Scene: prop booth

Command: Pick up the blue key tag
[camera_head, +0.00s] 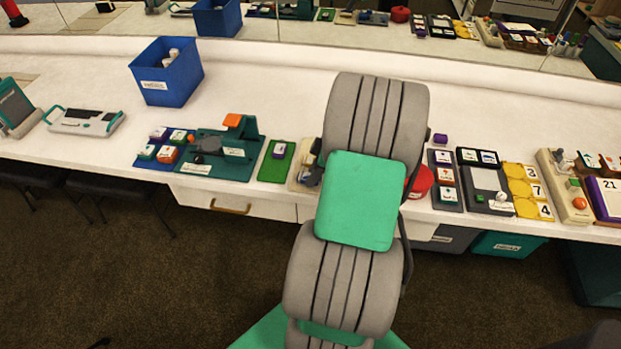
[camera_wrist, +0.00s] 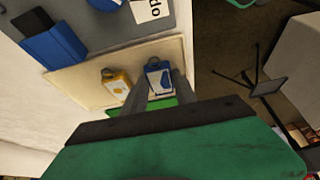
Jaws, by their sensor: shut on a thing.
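The blue key tag (camera_wrist: 158,78) has a white face with a blue mark and shows in the wrist view, beside a yellow key tag (camera_wrist: 117,84). My gripper (camera_wrist: 160,89) is shut on the blue key tag, with one grey finger on each side of it. The tag is over or close to a beige board (camera_wrist: 85,84); I cannot tell whether it still touches it. In the head view my arm covers most of that board (camera_head: 294,183), and neither tag can be made out.
A blue bin (camera_head: 167,75) stands farther back.

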